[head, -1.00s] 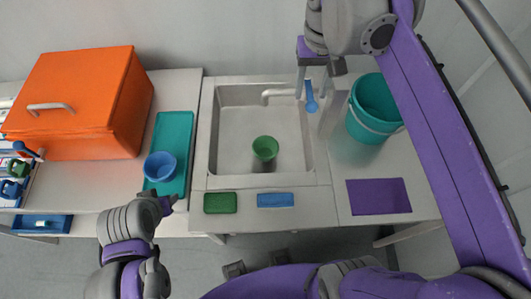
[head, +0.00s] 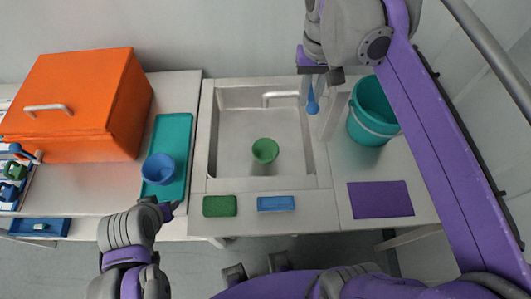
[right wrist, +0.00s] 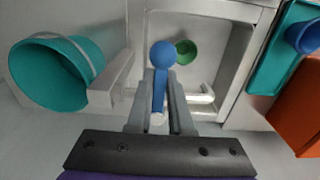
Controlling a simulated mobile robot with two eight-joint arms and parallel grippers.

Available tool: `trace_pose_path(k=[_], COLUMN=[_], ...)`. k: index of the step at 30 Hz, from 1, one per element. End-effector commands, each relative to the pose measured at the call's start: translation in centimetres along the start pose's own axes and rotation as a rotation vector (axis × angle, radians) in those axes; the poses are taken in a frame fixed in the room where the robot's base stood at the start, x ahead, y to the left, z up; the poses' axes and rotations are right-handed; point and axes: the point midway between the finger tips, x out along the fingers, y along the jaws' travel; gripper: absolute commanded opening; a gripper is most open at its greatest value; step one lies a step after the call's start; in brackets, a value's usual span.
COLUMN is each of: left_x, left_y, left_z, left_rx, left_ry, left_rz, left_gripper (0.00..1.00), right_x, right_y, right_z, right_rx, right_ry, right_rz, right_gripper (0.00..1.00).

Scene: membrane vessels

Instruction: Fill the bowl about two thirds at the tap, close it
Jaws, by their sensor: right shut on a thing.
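A green bowl (head: 265,150) stands in the sink basin (head: 232,165), below and in front of the tap spout (head: 280,97); it also shows in the right wrist view (right wrist: 186,50). I cannot make out a water stream or the level inside. My right gripper (head: 313,84) is at the tap, shut on its blue lever (head: 313,103). The right wrist view shows the lever (right wrist: 160,80) between the two fingers. My left gripper (head: 168,209) is low at the counter's front edge, near the teal tray; its jaws are too small to judge.
A blue bowl (head: 159,169) stands on the teal tray (head: 175,133) left of the sink. An orange box (head: 85,100) is further left. A teal bucket (head: 372,112) stands right of the sink. Green (head: 219,206) and blue (head: 276,203) sponges and a purple mat (head: 380,199) lie in front.

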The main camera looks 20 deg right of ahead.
Motion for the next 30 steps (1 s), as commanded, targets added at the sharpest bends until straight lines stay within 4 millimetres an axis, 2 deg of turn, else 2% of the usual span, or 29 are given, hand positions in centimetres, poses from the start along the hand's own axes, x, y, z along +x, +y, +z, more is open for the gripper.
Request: trace_pose_path(k=[7, 15, 18, 30], left_x=[-0.1, -0.6, -0.6, -0.6], left_y=[0.0, 0.0, 0.0, 0.0], left_z=[-0.1, -0.6, -0.7, -0.7], left_rx=[0.000, 0.000, 0.000, 0.000], left_ry=[0.001, 0.006, 0.006, 0.006], left_rz=[0.000, 0.000, 0.000, 0.000], left_gripper=[0.50, 0.50, 0.50, 0.50], right_x=[0.0, -0.1, -0.1, 0.0], right_y=[-0.2, -1.8, -2.0, -2.0], right_z=[0.0, -0.4, -0.4, -0.4], right_rx=[0.038, 0.335, 0.386, 0.393], right_ry=[0.000, 0.001, 0.000, 0.000], right_rz=[0.000, 0.000, 0.000, 0.000], right_gripper=[0.00, 0.00, 0.00, 0.00])
